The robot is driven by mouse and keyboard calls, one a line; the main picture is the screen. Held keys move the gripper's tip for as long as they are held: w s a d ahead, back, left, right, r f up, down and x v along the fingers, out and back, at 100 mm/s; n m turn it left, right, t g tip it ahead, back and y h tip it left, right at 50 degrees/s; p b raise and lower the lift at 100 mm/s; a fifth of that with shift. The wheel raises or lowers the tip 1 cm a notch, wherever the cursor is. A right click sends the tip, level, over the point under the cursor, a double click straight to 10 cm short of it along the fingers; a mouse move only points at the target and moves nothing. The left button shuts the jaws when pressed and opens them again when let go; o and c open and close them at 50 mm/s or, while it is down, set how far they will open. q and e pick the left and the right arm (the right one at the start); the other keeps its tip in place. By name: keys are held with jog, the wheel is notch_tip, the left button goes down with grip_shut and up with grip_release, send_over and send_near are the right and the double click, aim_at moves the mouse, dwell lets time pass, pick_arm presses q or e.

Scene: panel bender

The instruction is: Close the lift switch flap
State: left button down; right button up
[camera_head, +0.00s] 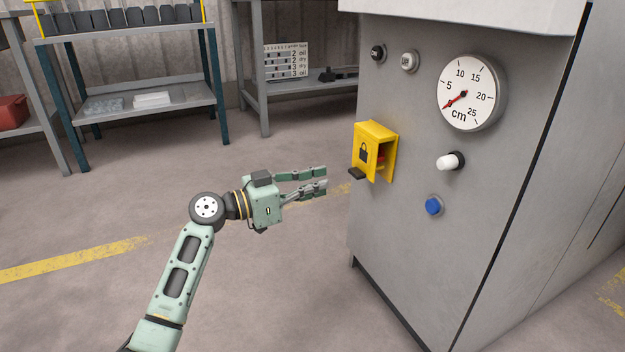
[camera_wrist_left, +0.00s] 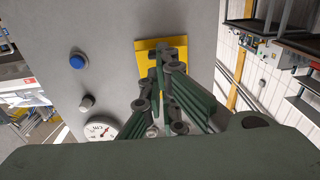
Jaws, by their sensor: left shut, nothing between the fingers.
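The yellow lift switch box (camera_head: 377,137) is mounted on the grey machine front in the head view. Its flap (camera_head: 363,151), with a black padlock mark, stands out from the panel at the left. A red part (camera_head: 381,156) shows in the opening beside it, so the flap is not closed over it. A small dark tab sticks out at the flap's lower left. My left gripper (camera_head: 325,180) is shut and empty, left of and slightly below the box, apart from it in the head view. In the left wrist view the gripper (camera_wrist_left: 160,52) partly hides the yellow box (camera_wrist_left: 178,42).
Around the box on the panel are a round cm gauge (camera_head: 468,93), a white knob (camera_head: 449,162), a blue button (camera_head: 433,206) and two small knobs above. Shelves (camera_head: 150,100) stand at the back left.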

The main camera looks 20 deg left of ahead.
pick_arm(q)
jog(key=s+a+f+p, duration=0.2)
jog(key=s+a+f, duration=0.2)
jog(key=f, duration=0.3)
jog(key=shift+s, duration=0.4)
